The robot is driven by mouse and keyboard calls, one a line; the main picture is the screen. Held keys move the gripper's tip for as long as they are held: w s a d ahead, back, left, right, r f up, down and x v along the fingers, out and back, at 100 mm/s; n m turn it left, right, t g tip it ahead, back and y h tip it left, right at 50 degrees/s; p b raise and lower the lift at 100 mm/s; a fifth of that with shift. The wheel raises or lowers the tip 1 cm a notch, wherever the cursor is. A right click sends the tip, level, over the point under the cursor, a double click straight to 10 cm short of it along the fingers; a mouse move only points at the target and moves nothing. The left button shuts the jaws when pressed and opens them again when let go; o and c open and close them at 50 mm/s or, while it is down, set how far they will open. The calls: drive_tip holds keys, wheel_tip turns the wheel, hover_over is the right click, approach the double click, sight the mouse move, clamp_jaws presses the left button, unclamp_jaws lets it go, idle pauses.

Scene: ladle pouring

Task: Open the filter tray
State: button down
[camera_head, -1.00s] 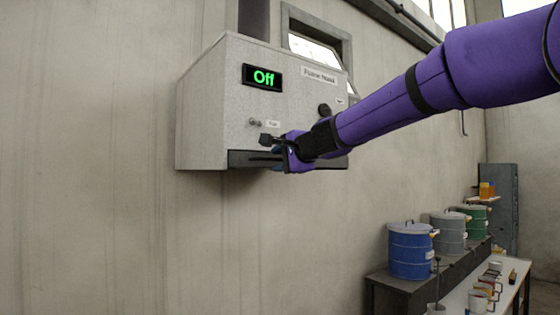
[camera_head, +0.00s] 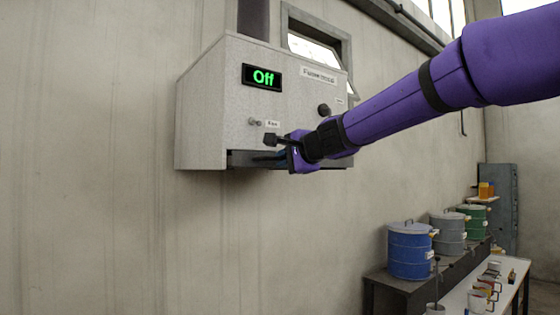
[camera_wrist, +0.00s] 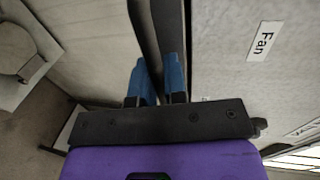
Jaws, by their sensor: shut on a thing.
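The filter tray (camera_head: 243,159) is a dark strip along the bottom front of the grey wall-mounted box (camera_head: 215,110). My gripper (camera_head: 284,157) is at the tray's front, coming in from the right. In the wrist view, the two blue fingertips (camera_wrist: 159,80) are shut on the dark edge of the tray (camera_wrist: 168,25), one on either side. The part of the tray behind my gripper is hidden in the head view.
Below right, a blue drum (camera_head: 410,252) and other drums stand on a dark bench. Space below the box is clear.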

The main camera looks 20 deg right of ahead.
drive_tip(key=f+v, duration=0.2)
drive_tip(key=v, duration=0.7)
drive_tip(key=f+v, duration=0.2)
drive_tip(key=v, duration=0.7)
drive_tip(key=shift+s+d, duration=0.2)
drive_tip(key=shift+s, duration=0.5)
drive_tip(key=c, duration=1.2)
unclamp_jaws()
drive_tip(key=shift+o, duration=0.2)
drive_tip(key=shift+r, duration=0.1)
drive_tip(key=v, duration=1)
drive_tip(key=shift+s, duration=0.35)
drive_tip(key=shift+d, duration=0.1)
